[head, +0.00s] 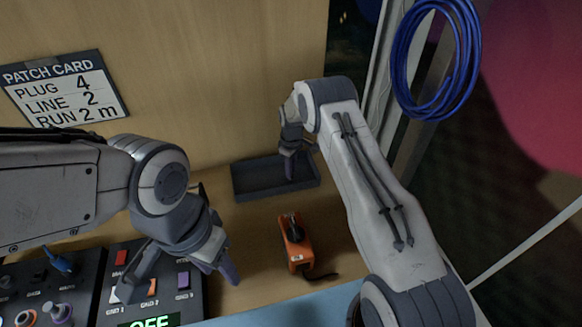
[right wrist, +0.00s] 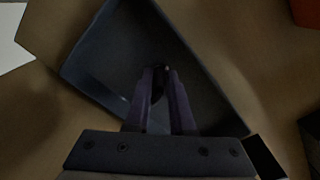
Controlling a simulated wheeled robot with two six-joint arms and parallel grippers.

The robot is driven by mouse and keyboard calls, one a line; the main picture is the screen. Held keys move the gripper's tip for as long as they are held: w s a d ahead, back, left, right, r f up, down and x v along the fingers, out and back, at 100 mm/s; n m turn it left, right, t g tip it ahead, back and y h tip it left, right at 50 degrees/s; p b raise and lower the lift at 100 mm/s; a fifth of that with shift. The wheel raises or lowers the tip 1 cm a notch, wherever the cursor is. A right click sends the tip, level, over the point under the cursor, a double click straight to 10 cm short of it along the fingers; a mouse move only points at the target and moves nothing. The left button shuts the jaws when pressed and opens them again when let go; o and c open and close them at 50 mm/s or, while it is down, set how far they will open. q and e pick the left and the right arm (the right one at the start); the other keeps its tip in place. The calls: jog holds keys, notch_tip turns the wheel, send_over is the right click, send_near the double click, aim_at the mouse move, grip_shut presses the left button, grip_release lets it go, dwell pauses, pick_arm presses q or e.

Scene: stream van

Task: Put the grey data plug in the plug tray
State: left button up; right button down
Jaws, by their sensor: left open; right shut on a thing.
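The plug tray (head: 245,191) is a shallow dark rectangular tray at the back of the wooden counter; in the right wrist view its dark floor and rim (right wrist: 85,62) lie below the fingers. My right gripper (head: 290,172) points down over the tray. In the right wrist view my right gripper (right wrist: 160,88) is shut on a small dark thing, the grey data plug (right wrist: 158,84), mostly hidden between the fingers. I cannot tell whether the plug touches the tray floor. My left gripper (head: 180,279) is open and empty above the control panel.
An orange device (head: 297,246) with a black top stands in front of the tray. A control panel (head: 190,300) with coloured switches is at front left. A patch card (head: 66,90) is on the back wall. A blue cable coil (head: 402,70) hangs at right.

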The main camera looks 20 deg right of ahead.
jog(key=shift+f, duration=0.2)
jog(key=c, duration=0.8)
grip_release()
